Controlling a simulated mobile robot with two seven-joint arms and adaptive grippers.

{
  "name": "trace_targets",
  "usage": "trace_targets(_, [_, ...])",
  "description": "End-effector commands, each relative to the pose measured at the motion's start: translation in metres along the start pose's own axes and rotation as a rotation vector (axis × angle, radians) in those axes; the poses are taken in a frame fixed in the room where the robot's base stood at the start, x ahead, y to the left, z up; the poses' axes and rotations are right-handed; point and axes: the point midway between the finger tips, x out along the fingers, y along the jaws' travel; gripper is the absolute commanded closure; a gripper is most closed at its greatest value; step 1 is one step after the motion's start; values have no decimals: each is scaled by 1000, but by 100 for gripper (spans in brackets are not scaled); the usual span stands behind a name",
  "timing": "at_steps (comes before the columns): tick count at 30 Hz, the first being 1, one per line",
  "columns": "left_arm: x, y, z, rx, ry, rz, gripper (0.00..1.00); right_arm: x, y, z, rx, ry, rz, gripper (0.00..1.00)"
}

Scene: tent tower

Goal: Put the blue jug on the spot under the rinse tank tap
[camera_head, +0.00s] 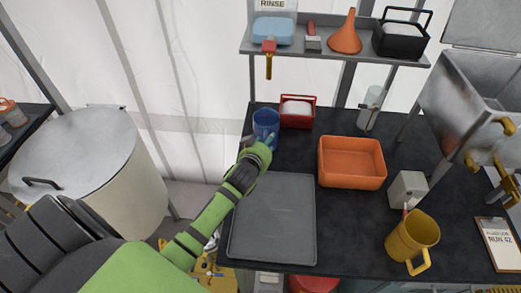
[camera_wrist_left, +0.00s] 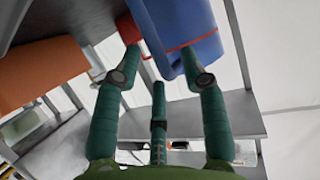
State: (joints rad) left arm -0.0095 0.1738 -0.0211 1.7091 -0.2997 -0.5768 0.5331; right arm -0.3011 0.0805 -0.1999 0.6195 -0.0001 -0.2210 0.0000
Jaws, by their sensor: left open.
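The blue jug (camera_head: 266,120) stands at the back left of the dark table, beside the red caddy. The rinse tank (camera_head: 272,26), marked RINSE, sits on the shelf above, with its brass tap (camera_head: 268,66) hanging below the shelf edge. The spot under the tap cannot be made out. My left gripper (camera_head: 259,146) is at the near side of the jug. In the left wrist view its fingers (camera_wrist_left: 160,62) are spread open, with the jug (camera_wrist_left: 185,28) just beyond the tips. Contact cannot be told. My right gripper is not in view.
The red caddy (camera_head: 297,112) is close right of the jug. An orange bin (camera_head: 351,163), a grey tray (camera_head: 273,222), a yellow jug (camera_head: 411,240) and a small grey box (camera_head: 407,189) stand on the table. A large lidded drum (camera_head: 80,160) stands left.

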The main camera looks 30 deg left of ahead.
Motion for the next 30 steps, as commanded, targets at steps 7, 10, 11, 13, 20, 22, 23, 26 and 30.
trace_targets(7, [-38,0,3,-1,-1,1,57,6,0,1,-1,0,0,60])
trace_targets(10, [-58,0,3,-1,-1,0,57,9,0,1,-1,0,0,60])
trace_targets(11, [-64,0,3,-2,-2,0,57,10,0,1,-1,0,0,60])
trace_targets(13, [-76,0,3,-2,-1,0,57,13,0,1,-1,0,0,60])
trace_targets(20, [-107,0,2,-1,-1,-1,57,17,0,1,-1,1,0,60])
trace_targets(22, [-112,0,1,-1,-1,-1,57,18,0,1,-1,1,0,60])
trace_targets(23, [-113,0,1,-1,-1,-1,57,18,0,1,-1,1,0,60])
trace_targets(26, [-115,0,0,0,-1,-1,57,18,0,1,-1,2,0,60])
trace_targets(30, [-116,0,0,0,-1,-2,57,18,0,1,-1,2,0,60])
